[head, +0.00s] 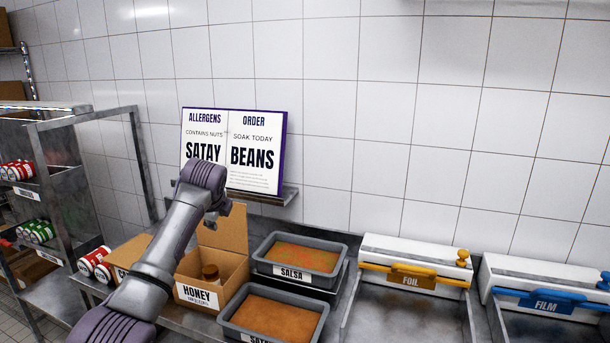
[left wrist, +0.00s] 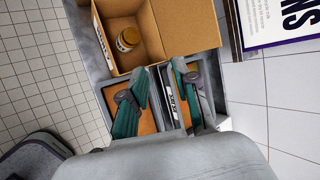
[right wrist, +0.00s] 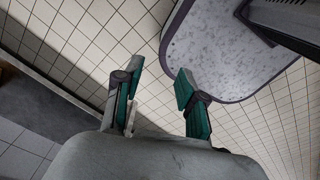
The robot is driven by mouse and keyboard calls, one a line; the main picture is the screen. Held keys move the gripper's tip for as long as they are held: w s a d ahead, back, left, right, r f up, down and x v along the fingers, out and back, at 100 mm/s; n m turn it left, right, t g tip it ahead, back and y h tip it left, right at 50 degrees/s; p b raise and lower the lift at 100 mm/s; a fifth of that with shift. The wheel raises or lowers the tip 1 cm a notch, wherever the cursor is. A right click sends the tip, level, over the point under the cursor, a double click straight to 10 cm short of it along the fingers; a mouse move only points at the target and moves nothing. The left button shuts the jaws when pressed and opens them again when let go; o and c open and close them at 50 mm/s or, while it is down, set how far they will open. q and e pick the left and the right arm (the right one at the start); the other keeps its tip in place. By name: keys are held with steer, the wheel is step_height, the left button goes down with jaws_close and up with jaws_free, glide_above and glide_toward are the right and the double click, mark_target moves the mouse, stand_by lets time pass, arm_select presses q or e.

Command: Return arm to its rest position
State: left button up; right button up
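My left arm rises from the lower left of the head view, in front of the counter and the sign; its fingers cannot be made out there. In the left wrist view my left gripper (left wrist: 160,68) has its two teal-padded fingers apart with nothing held. It hangs over the grey trays, beside the honey box (left wrist: 185,25). In the right wrist view my right gripper (right wrist: 159,69) is open and empty, above a tiled floor. My right arm is not in the head view.
The honey box (head: 199,293) holds a jar (head: 211,273). Salsa tray (head: 328,262) and satay tray (head: 314,318) sit right of it. Foil (head: 412,281) and film (head: 546,303) dispensers stand further right. A sign (head: 234,151) stands behind; a can rack (head: 43,173) is left.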

arm_select(q)
steer(key=s+d+f+n+g+h, duration=0.15)
steer(key=s+f+n, duration=0.25)
steer(key=s+f, duration=0.7)
steer(key=s+d+f+n+g, duration=0.1)
steer(key=s+d+f+n, duration=0.2)
steer(key=s+f, duration=0.85)
steer(key=s+f+n+g, duration=0.1)
steer(key=s+f+n, duration=0.65)
steer(key=s, duration=0.75)
steer(key=s+a+n+g, duration=0.1)
steer(key=s+a+n, duration=0.25)
steer(key=s, duration=1.25)
step_height(320, 180, down, 30)
steer(key=s+d+g+b, duration=0.1)
steer(key=g+b, duration=0.1)
steer(key=b, duration=0.2)
steer(key=s+a+f+b, duration=0.3)
steer(key=s+f, duration=1.3)
steer(key=f, duration=0.3)
steer(key=shift+s+f+g+h+b, duration=0.2)
steer(key=shift+s+g+h+b, duration=0.15)
arm_select(e)
step_height(320, 180, down, 8)
steer(key=w, duration=0.2)
steer(key=shift+a+r, duration=0.2)
steer(key=shift+r, duration=0.05)
